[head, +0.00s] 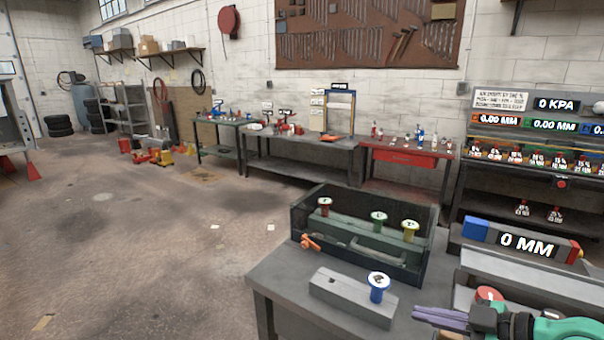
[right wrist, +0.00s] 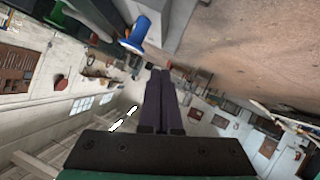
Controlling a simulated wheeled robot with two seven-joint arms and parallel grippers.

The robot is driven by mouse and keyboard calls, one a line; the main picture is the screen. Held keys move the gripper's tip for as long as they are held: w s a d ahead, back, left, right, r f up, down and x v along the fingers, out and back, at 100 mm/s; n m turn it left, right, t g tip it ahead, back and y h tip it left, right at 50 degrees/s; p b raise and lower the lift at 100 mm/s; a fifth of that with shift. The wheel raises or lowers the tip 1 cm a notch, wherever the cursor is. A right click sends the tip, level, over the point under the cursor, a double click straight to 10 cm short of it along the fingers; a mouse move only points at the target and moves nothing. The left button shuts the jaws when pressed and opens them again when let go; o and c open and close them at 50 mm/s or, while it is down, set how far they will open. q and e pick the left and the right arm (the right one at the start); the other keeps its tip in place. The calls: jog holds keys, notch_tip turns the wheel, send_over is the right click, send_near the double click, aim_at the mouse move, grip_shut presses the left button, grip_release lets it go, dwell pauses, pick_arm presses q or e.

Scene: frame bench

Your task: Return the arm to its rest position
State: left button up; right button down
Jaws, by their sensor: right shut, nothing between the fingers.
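My right gripper (head: 440,317) is at the bottom right of the head view, over the front right part of the grey bench (head: 278,272). Its purple-grey fingers are closed together, with nothing between them. In the right wrist view the shut fingers (right wrist: 160,100) point up the picture, apart from a blue spool-shaped piece (right wrist: 134,36). That blue piece (head: 379,287) stands upright at the right end of a grey block (head: 340,297) on the bench, left of the gripper. My left gripper is not in view.
A dark open crate (head: 355,255) on the bench holds red, green and yellow-topped pieces. An orange part (head: 310,242) lies by its left corner. A display reading 0 MM (head: 522,242) is at the right. Open floor (head: 140,250) lies to the left.

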jog(key=s+f+m+g+h, duration=0.35)
jog(key=s+f+m, duration=0.35)
jog(key=f, duration=0.4)
jog(key=s+f+m+g+h, duration=0.2)
jog(key=s+f+m+h, duration=0.25)
jog(key=s+f, duration=0.45)
notch_tip(320, 180, down, 28)
jog(key=s+r+g, duration=0.1)
jog(key=s+g, duration=0.1)
jog(key=s, duration=0.1)
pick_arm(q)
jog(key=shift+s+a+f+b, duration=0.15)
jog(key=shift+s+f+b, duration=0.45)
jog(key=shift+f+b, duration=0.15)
pick_arm(e)
jog(key=s+d+f, duration=0.2)
jog(key=s+f, duration=1.1)
jog(key=s, duration=0.2)
jog(key=shift+s+d+f+n+g+h, duration=0.25)
jog(key=shift+d+n+g+h, duration=0.1)
jog(key=shift+g+h, duration=0.1)
